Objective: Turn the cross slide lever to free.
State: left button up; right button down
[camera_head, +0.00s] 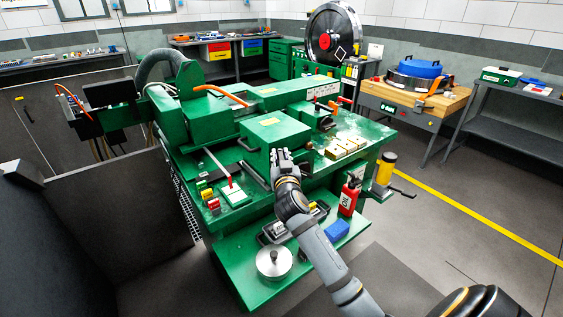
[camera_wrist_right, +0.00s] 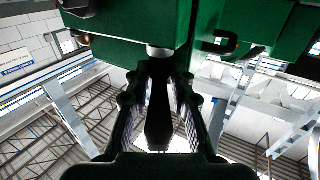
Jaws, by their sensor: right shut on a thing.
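My right gripper (camera_head: 280,157) reaches up to the front of the green lathe's box-shaped slide housing (camera_head: 272,130). In the right wrist view my right gripper (camera_wrist_right: 160,78) has a finger on each side of a dark tapered lever (camera_wrist_right: 159,118), and it is shut on it. The lever hangs from a light round hub (camera_wrist_right: 160,52) under the green housing (camera_wrist_right: 125,22). This looks like the cross slide lever, but I can read no label or mark for its setting. In the head view the gripper hides the lever. My left gripper is not in view.
A red bottle (camera_head: 348,197), a blue block (camera_head: 336,229) and a metal disc part (camera_head: 274,262) stand near my right arm. A red-handled lever (camera_head: 229,186) rises to the left. Brass-coloured blocks (camera_head: 345,147) lie to the right. Open floor (camera_head: 450,235) is at the right.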

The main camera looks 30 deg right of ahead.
dwell(0.5)
jog(key=c, duration=1.3)
grip_release()
jog(key=shift+w+f, duration=0.1)
